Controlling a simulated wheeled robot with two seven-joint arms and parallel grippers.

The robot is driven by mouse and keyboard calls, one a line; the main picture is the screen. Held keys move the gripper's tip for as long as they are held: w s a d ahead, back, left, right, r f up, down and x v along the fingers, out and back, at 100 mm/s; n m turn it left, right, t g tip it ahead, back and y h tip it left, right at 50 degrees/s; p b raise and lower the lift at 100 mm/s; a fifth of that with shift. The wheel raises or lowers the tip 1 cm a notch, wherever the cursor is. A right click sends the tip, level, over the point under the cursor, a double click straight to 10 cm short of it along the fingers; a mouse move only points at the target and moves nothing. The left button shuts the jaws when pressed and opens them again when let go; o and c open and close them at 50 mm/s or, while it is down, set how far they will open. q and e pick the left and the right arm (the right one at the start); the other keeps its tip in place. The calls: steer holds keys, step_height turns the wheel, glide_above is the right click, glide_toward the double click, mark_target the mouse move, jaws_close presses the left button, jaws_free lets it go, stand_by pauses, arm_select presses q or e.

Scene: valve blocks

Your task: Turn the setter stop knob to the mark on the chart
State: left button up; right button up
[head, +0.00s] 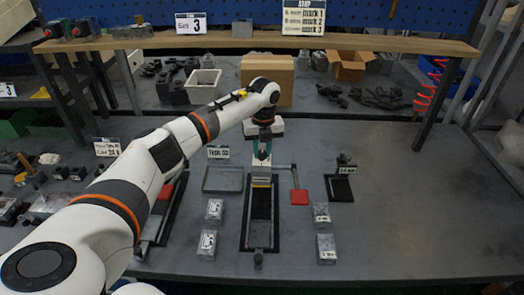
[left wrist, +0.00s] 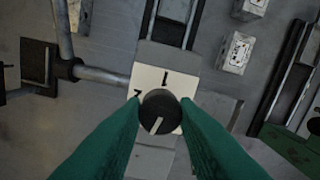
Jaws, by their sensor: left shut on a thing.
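The setter stop knob (left wrist: 160,112) is dark and round with a white pointer line. It sits on a white plate (left wrist: 150,76) that shows a 1 above the knob and a partly hidden figure at its left. The pointer line slants toward the bottom of the wrist view, slightly left. My left gripper (head: 262,150) is shut on the knob; its green fingers (left wrist: 160,125) press it from both sides. They hide the lower part of the plate. The chart (head: 304,17), headed STOP, lists marks 1 to 3. A sign (head: 190,23) reads "Set 3". My right gripper is out of view.
A black-railed fixture (head: 246,230) runs toward me below the gripper. A red pad (head: 299,197) lies to its right, and small labelled blocks (head: 326,247) stand on both sides. A shelf (head: 380,43) crosses behind. The table's right side is clear.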

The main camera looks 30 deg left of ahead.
arm_select(q)
steer(key=m+b, duration=0.1)
steer(key=m, duration=0.3)
steer(key=shift+m, duration=0.3)
steer(key=m+b, duration=0.1)
steer(key=m, duration=0.2)
steer(key=shift+m, duration=0.3)
steer(key=m+b, duration=0.1)
steer(key=m, duration=0.3)
steer(key=m+b, duration=0.1)
steer(key=m, duration=0.6)
steer(key=shift+s+m+t+b, duration=0.1)
steer(key=shift+m+t+b, duration=0.2)
steer(key=shift+m, duration=0.1)
steer(key=m, duration=0.4)
steer(key=shift+m+b, duration=0.3)
steer(key=m, duration=0.8)
steer(key=shift+b, duration=0.4)
steer(key=shift+m, duration=0.4)
